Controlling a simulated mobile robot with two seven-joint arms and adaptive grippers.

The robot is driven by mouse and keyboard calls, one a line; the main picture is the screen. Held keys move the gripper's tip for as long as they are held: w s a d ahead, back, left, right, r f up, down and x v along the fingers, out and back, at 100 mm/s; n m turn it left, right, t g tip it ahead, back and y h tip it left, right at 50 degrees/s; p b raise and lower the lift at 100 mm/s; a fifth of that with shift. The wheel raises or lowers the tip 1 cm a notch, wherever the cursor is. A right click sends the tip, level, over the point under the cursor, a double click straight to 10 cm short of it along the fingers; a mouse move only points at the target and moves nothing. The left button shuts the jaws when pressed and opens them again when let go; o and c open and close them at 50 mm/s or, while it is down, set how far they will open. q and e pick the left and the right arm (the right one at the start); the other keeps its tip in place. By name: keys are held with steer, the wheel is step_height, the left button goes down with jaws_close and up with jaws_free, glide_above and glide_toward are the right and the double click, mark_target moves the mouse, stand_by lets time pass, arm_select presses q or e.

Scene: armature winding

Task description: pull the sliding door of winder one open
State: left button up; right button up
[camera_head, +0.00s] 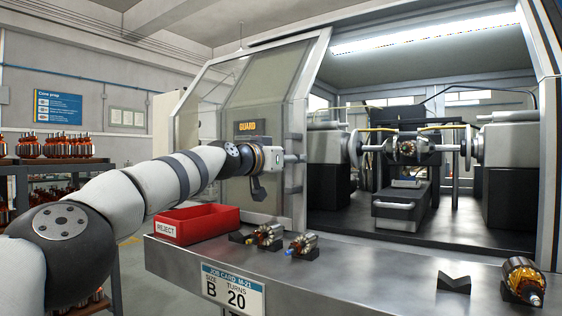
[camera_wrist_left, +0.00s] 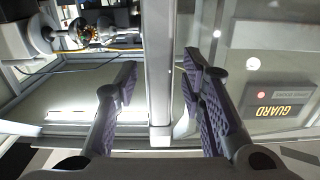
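The winder's sliding door (camera_head: 240,105) is a framed clear panel with a GUARD label (camera_head: 247,127). It stands at the left of the housing, and the wide opening to its right is uncovered. My left gripper (camera_head: 297,158) is at the door's right upright. In the left wrist view, its two fingers (camera_wrist_left: 160,72) stand open on either side of a pale vertical bar (camera_wrist_left: 159,45). Small gaps show beside the bar. I cannot tell whether it is the handle or the frame edge. My right gripper is not in view.
A red REJECT bin (camera_head: 197,224) and several armatures (camera_head: 265,237) sit on the front ledge (camera_head: 350,262) below my left arm. The winding spindle (camera_head: 404,147) is inside the opening. Shelves of armatures (camera_head: 50,147) stand at the left.

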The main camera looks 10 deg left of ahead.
arm_select(q)
steer(key=v, duration=1.2)
